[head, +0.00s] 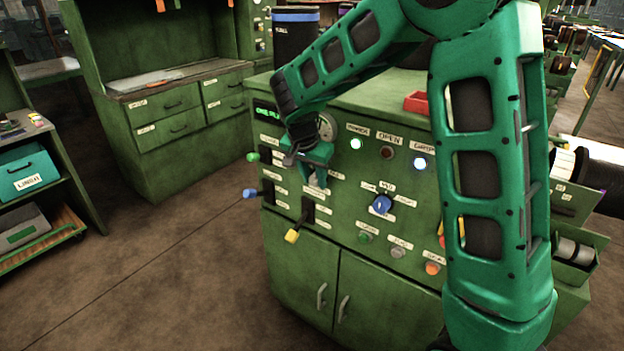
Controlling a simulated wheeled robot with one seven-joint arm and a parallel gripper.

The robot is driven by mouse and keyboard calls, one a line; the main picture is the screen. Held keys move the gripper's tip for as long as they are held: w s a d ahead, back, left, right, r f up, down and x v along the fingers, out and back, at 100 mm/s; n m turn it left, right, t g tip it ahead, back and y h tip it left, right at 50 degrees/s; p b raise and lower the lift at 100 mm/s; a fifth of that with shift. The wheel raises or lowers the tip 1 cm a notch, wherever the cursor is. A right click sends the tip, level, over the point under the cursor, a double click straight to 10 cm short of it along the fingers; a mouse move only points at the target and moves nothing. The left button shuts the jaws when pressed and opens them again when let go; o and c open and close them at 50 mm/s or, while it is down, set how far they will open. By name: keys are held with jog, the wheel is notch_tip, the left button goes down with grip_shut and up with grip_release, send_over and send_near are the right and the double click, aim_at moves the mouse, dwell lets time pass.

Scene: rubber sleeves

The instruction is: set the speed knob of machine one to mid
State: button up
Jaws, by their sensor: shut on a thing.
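Machine one is the green cabinet (400,258) with a sloped panel, its sign reading "ONE" in green. A blue knob (381,205) sits on the panel, ringed by small labels; the one above it looks like MID. The labels are too small to read surely, and I cannot tell which one its pointer faces. My gripper (312,178) is at the upper left of the panel, below a round gauge (327,127), well left of the blue knob and apart from it. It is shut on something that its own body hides.
Green (253,157), blue (250,193) and yellow (292,236) lever handles stick out left of and below my gripper. Lamps and buttons surround the knob. My forearm covers the panel's right part. A red tray (416,102) is on top. Floor at left is clear.

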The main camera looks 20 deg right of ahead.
jog(key=g+h, duration=0.1)
jog(key=w+a+n+g+h, duration=0.1)
jog(key=g, duration=0.1)
jog(key=shift+w+a+f+n+g+h, duration=0.1)
jog(key=shift+n+g+h, duration=0.1)
jog(key=shift+g+h, duration=0.6)
jog(key=shift+w+a+n+g+h, duration=0.1)
jog(key=shift+n+g+h, duration=0.1)
jog(key=shift+g+h, duration=0.55)
jog(key=shift+d+g+h, duration=0.1)
jog(key=shift+g+h, duration=0.15)
jog(key=shift+g, duration=0.1)
jog(key=o, duration=1)
jog(key=shift+f, duration=0.1)
jog(key=shift+o, duration=0.2)
jog(key=shift+d, duration=0.15)
